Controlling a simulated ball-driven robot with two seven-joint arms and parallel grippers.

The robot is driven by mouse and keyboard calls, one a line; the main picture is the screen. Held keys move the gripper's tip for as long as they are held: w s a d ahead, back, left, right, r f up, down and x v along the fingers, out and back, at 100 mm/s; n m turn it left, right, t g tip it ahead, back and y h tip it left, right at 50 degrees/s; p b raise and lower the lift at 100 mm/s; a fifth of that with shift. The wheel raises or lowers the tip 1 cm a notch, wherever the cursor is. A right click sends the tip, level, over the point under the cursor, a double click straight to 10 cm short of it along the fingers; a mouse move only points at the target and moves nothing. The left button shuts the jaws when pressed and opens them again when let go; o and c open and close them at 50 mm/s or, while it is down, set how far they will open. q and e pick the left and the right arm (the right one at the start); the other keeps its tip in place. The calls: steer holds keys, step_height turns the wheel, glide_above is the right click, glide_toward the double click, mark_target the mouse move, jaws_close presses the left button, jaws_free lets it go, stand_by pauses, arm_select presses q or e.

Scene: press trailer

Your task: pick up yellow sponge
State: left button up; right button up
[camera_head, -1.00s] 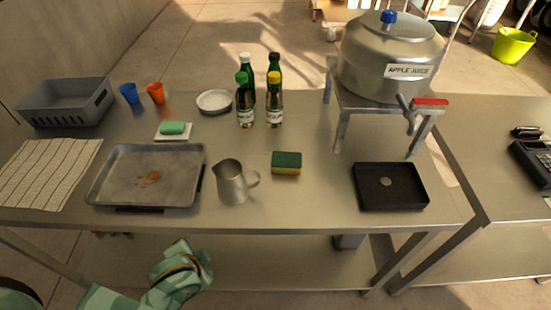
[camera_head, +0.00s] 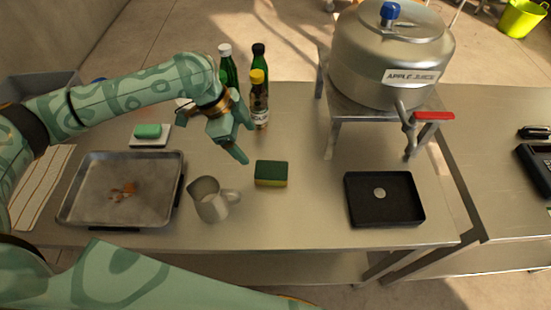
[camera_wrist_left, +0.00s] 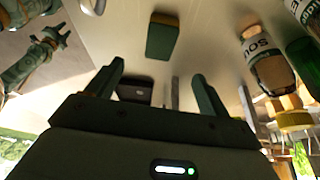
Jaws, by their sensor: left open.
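The yellow sponge (camera_head: 271,181) with a dark green top lies flat on the metal table, right of the steel pitcher. My left gripper (camera_head: 244,140) is open and empty, above the table and up-left of the sponge, apart from it. In the left wrist view the sponge (camera_wrist_left: 161,38) is beyond the two spread fingers (camera_wrist_left: 160,82), near the top middle. Another green gripper, my right one (camera_wrist_left: 58,38), shows small at the left of the left wrist view; its jaws are too small to read.
The pitcher (camera_head: 211,206) stands close left of the sponge. Bottles (camera_head: 259,100) stand behind my left gripper. A black tray (camera_head: 410,218) and a large pot (camera_head: 385,60) on a stand are to the right. A baking tray (camera_head: 80,215) is left. Table right of the sponge is clear.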

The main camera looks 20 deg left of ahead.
arm_select(q)
steer(key=b, duration=0.3)
glide_toward(271, 169)
steer(key=x, duration=0.5)
steer(key=shift+a+f, duration=0.1)
steer(key=shift+a, duration=0.3)
steer(key=shift+d+f, duration=0.25)
steer(key=shift+f, duration=0.15)
steer(key=x, duration=0.2)
steer(key=b+x, duration=0.1)
steer(key=x, duration=0.2)
steer(key=shift+d+r, duration=0.15)
steer(key=shift+d, duration=0.1)
steer(key=shift+r, duration=0.1)
steer(key=shift+c, duration=0.9)
steer(key=c, duration=0.9)
arm_select(e)
steer(key=f, duration=0.1)
steer(key=s+f, duration=0.1)
steer(key=f, duration=0.1)
steer(key=s+f, duration=0.1)
steer(key=shift+s+d+f, duration=0.1)
steer(key=shift+f, duration=0.15)
